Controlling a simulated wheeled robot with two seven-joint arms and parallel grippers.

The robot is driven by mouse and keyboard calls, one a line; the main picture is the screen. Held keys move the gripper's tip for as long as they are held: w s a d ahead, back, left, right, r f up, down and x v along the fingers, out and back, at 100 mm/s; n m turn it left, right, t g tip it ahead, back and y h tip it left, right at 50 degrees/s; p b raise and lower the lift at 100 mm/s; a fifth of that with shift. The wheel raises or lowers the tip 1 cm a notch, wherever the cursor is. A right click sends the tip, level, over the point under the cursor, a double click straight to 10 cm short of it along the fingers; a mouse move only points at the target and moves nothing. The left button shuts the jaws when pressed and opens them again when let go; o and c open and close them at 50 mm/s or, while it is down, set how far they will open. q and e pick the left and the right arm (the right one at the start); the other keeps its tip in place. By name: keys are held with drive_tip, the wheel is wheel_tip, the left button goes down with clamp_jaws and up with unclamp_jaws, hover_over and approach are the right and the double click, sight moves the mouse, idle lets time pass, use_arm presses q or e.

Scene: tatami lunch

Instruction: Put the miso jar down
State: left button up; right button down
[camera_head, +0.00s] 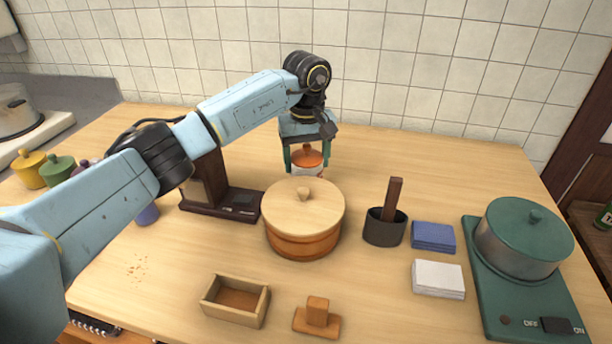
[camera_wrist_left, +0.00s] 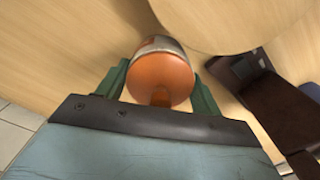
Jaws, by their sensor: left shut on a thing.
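The miso jar (camera_head: 306,160) has an orange lid with a knob and a pale body, and stands behind the round wooden tub on the wooden table. My left gripper (camera_head: 306,158) comes down on it from above with its green fingers at both sides of the jar. In the left wrist view the jar (camera_wrist_left: 160,76) sits between the two fingers (camera_wrist_left: 160,88), its lid facing the camera. The gripper is shut on the jar. I cannot tell whether the jar's base touches the table. My right gripper is not in view.
The lidded wooden tub (camera_head: 304,220) stands just in front of the jar. A dark brown stand (camera_head: 215,205) is to its left. A dark holder (camera_head: 384,228), blue cloths (camera_head: 433,237) and a green pot (camera_head: 524,238) are to the right. The table behind the holder is clear.

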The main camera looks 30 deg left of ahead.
sight(307, 174)
use_arm(q)
drive_tip(key=shift+f+b, duration=0.3)
drive_tip(key=shift+f, duration=1.95)
drive_tip(key=o, duration=1.4)
